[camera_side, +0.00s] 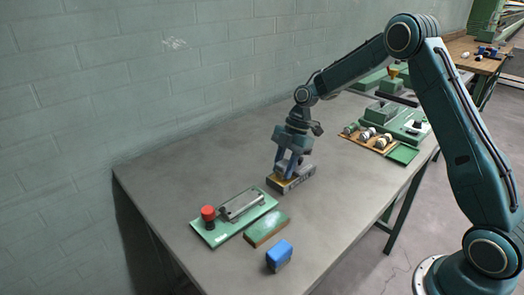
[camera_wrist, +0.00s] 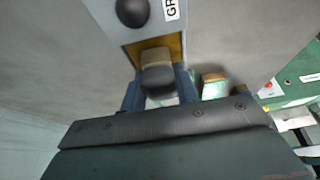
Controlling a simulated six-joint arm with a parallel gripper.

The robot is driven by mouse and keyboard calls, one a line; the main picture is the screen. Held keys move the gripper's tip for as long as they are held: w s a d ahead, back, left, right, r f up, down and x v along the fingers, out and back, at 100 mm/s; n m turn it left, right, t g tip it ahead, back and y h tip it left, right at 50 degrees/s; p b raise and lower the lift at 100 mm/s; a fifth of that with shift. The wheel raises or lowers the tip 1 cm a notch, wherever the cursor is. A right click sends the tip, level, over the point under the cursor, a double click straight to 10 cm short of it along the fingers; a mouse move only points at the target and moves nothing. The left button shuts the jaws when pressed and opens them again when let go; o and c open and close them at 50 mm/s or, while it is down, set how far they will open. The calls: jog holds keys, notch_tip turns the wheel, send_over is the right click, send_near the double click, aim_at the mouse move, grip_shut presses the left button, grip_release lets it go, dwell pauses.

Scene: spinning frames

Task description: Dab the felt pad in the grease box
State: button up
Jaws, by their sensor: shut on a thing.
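The grease box (camera_side: 304,179) is a small grey box with a label on the bench, with yellow grease showing in its open end. It also shows at the top of the wrist view (camera_wrist: 114,32), with a black knob and a label partly reading "GR". My gripper (camera_side: 287,169) points down over the yellow end. In the wrist view my gripper (camera_wrist: 158,90) is shut on the felt pad (camera_wrist: 155,56), a tan pad with a dark rounded handle. The pad overlaps the yellow opening; I cannot tell whether it touches the grease.
A green board (camera_side: 214,233) with a red knob (camera_side: 208,212) and a metal bar (camera_side: 242,204) lies at front left. A green-topped block (camera_side: 266,229) and a blue block (camera_side: 279,254) lie nearby. A wooden tray (camera_side: 374,145) with several spools stands at the back right.

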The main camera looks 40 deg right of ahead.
aim_at(285, 164)
jog(key=shift+r, duration=3.2)
jog(key=m, duration=0.1)
jog(key=m+t, duration=0.1)
jog(key=shift+s+a+f+m, duration=0.1)
jog(key=shift+s+m, duration=0.1)
jog(key=shift+m, duration=0.1)
jog(key=m, duration=0.1)
jog(key=m+t, duration=0.1)
jog(key=shift+s+f+m, duration=0.1)
jog(key=shift+s+m, duration=0.15)
jog(key=shift+m, duration=0.15)
jog(key=m, duration=0.1)
jog(key=s+m+t+h, duration=0.1)
jog(key=m, duration=0.1)
jog(key=d+m, duration=0.1)
jog(key=shift+s+f+h, duration=0.15)
jog(key=shift+f+h, duration=0.1)
jog(key=shift+h, duration=0.05)
jog(key=shift+s+d+f+m+t+h, duration=0.1)
jog(key=shift+s+d+m+t+h, duration=0.3)
jog(key=shift+m, duration=1.05)
jog(key=shift+s+d+f+m+t+h, duration=0.1)
jog(key=shift+s+d+m+h, duration=0.45)
jog(key=shift+s+d+m, duration=0.6)
jog(key=shift+s+d+f+m+t+h, duration=0.1)
jog(key=shift+s+d+m+t+h, duration=0.3)
jog(key=shift+m, duration=1.3)
